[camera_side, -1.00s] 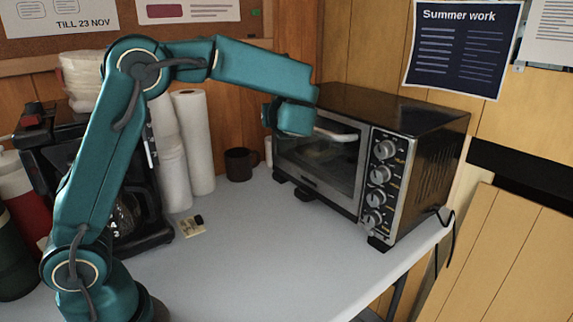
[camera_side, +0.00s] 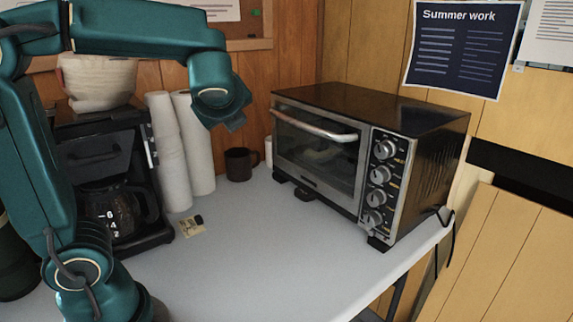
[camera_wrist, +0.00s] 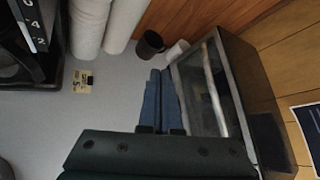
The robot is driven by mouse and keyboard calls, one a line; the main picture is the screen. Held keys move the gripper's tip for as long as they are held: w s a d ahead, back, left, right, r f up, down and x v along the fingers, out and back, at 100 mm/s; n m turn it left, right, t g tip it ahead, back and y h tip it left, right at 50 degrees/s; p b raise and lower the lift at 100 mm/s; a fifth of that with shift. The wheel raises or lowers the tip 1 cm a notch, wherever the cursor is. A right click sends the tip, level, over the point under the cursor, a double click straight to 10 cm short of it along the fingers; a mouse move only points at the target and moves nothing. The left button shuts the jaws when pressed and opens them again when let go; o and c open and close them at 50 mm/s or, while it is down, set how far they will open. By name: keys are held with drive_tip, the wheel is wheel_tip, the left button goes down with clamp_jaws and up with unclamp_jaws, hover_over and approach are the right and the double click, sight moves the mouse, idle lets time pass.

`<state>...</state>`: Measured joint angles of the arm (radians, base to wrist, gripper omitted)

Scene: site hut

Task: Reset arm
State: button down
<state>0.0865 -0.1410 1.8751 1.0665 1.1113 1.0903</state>
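My gripper (camera_side: 235,122) hangs in the air left of the toaster oven (camera_side: 420,108), clear of its door handle (camera_side: 318,126). In the wrist view my gripper's two blue-grey fingers (camera_wrist: 161,88) lie side by side with no visible gap and nothing between them. The oven door looks closed, with its glass front whole and its handle along the top. The oven also shows at the right of the wrist view (camera_wrist: 262,100).
A coffee maker (camera_side: 100,152) with a glass pot, paper rolls (camera_side: 195,145) and a dark mug (camera_side: 238,164) stand along the back. A small note (camera_side: 191,227) lies on the grey table (camera_side: 270,260). The table's front middle is clear.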

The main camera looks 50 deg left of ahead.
drive_tip(key=s+d+f+n+h, duration=0.4)
drive_tip(key=s+d+n+h, duration=0.1)
drive_tip(key=d+n, duration=0.3)
drive_tip(key=s+d+f+n+h, duration=0.5)
drive_tip(key=s+d+n, duration=0.1)
drive_tip(key=d+n, duration=0.2)
drive_tip(key=shift+d+f+n, duration=0.3)
drive_tip(key=shift+d+n, duration=0.05)
drive_tip(key=shift+n, duration=0.45)
